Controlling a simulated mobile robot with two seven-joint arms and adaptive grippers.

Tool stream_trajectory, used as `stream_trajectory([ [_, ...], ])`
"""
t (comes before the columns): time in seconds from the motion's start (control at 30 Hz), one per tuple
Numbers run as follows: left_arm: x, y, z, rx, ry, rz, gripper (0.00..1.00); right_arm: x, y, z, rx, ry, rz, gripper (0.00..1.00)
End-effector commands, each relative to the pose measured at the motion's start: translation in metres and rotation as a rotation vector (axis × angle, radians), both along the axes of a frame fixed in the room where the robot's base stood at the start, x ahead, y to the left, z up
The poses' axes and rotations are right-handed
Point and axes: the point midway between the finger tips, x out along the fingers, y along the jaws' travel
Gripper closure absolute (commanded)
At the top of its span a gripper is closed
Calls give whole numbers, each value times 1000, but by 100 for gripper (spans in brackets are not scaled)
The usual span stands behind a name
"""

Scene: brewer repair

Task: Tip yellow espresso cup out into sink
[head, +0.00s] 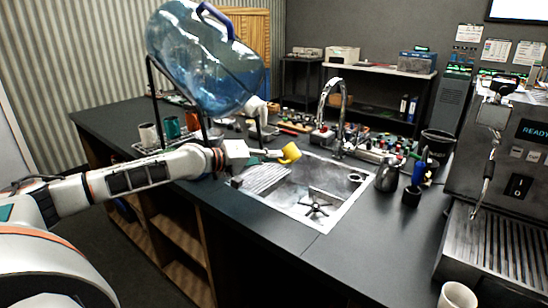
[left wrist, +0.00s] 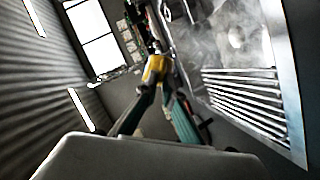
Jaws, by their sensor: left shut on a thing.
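The yellow espresso cup (head: 290,153) is held by my left gripper (head: 275,154) above the left edge of the sink (head: 318,192), over the ribbed drainer side. In the head view the cup looks tilted. In the left wrist view the yellow cup (left wrist: 156,68) sits between the two fingertips of the left gripper (left wrist: 150,85), which is shut on it. The cup's inside is hidden, so I cannot tell what it holds. My right gripper is not in view.
A chrome faucet (head: 336,108) rises behind the sink. A large blue water bottle (head: 203,58) in a stand hangs over the left arm. A metal pitcher (head: 387,175) and black cup (head: 411,195) stand right of the sink.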

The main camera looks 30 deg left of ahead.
Motion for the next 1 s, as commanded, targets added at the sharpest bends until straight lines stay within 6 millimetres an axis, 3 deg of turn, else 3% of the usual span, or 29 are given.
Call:
stream_trajectory([
  [0.2, 0, -2, 6, 40, -5, -1, 100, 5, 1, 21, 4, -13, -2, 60],
  [0.6, -1, -9, 8, 192, -14, -2, 100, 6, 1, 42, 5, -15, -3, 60],
  [0.9, -1, -16, 10, 404, -32, -1, 100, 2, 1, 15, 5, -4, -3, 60],
  [1.0, -2, -19, 14, 456, -35, -2, 100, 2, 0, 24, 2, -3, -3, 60],
])
